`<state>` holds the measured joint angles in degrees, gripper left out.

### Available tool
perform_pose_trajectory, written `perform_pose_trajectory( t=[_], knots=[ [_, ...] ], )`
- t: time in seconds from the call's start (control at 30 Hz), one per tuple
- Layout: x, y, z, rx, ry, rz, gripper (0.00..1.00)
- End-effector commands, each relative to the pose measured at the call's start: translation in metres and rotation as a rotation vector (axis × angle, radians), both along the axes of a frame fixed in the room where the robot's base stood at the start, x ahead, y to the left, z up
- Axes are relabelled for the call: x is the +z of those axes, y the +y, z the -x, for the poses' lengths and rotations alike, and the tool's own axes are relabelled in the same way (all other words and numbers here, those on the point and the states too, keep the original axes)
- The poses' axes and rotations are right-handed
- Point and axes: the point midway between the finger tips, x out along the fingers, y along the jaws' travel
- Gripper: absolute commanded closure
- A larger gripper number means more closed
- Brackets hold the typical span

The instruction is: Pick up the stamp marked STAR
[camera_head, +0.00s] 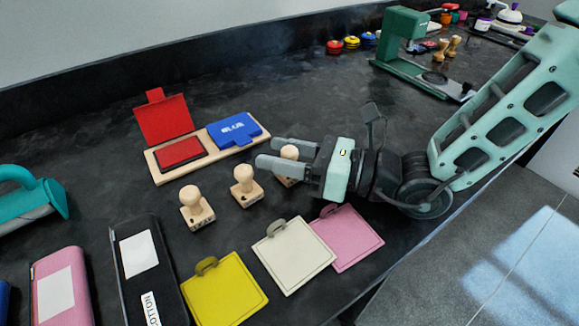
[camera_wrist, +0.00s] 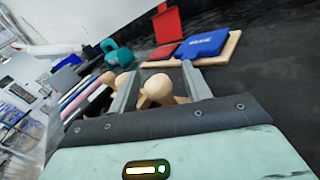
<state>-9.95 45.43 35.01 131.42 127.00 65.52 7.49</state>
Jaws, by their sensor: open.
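Three wooden stamps with round knobs stand upright in a row on the dark counter: a left stamp (camera_head: 197,210), a middle stamp (camera_head: 246,187) and a right stamp (camera_head: 289,153). The left one has dark lettering on its side that I cannot read, so I cannot tell which is marked STAR. My gripper (camera_head: 270,153) is open, its fingers pointing left on both sides of the right stamp's knob. In the wrist view that stamp (camera_wrist: 158,92) shows between the fingers, its lower part hidden. Another stamp (camera_wrist: 126,80) shows outside the left finger.
A wooden board (camera_head: 210,153) with red and blue ink pads lies behind the stamps. Yellow (camera_head: 225,294), cream (camera_head: 293,256) and pink (camera_head: 346,239) tags lie in front. A black case (camera_head: 170,275) is at front left. A green press (camera_head: 405,45) stands at the back right.

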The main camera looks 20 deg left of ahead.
Motion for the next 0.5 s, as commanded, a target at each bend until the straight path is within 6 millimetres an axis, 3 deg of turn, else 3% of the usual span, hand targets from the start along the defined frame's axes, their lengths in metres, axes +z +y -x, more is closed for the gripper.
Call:
perform_pose_trajectory(
  t=[0.33,0.37,0.5],
  knots=[
    [0.0002,0.0094,0.0001,0.0,0.0,0.0,0.52],
    [0.0002,0.0094,0.0001,0.0,0.0,0.0,0.57],
    [0.0002,0.0092,0.0001,0.0,0.0,0.0,0.96]
  ],
)
